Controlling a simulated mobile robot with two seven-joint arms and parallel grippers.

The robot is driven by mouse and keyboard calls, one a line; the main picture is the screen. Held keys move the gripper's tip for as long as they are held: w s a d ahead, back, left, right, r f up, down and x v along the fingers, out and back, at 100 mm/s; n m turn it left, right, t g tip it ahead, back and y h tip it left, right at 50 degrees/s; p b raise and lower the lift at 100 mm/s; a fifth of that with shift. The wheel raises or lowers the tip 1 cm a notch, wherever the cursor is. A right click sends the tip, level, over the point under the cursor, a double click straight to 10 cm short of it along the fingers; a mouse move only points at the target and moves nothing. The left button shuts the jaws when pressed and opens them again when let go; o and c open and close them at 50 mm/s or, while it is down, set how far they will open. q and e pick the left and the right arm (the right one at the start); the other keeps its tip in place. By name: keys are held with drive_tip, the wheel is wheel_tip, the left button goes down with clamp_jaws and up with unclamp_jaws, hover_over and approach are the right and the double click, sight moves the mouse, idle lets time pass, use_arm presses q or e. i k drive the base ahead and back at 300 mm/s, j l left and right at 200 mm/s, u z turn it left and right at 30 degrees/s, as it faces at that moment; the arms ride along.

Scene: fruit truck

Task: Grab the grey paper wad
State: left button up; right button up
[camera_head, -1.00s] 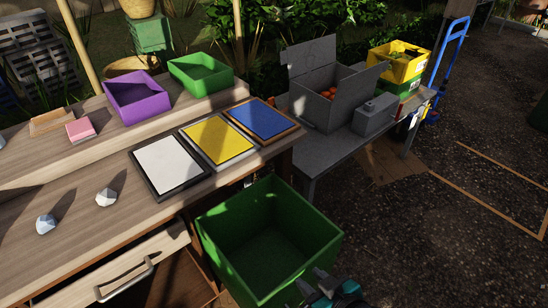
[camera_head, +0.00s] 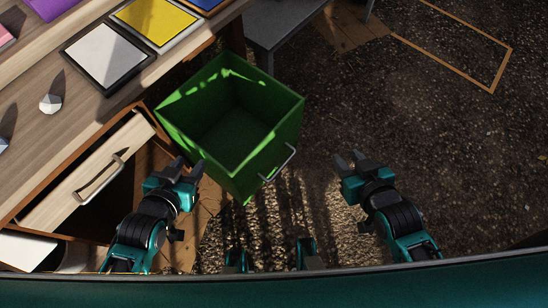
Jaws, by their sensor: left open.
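A pale grey-white paper wad (camera_head: 50,103) lies on the wooden counter at the left. A second, bluish-grey wad (camera_head: 3,145) is cut off by the left edge of the view. My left gripper (camera_head: 189,167) is open and empty, in front of the green bin and to the right of the drawer, apart from both wads. My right gripper (camera_head: 348,160) is open and empty over the gravel, to the right of the bin.
A green bin (camera_head: 183,132) with a metal handle stands beside the counter (camera_head: 30,165). A partly open drawer (camera_head: 88,177) juts out below the counter top. White (camera_head: 103,57) and yellow (camera_head: 155,20) panels lie on the counter.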

sight(50, 104)
drive_tip(key=u, duration=1.6)
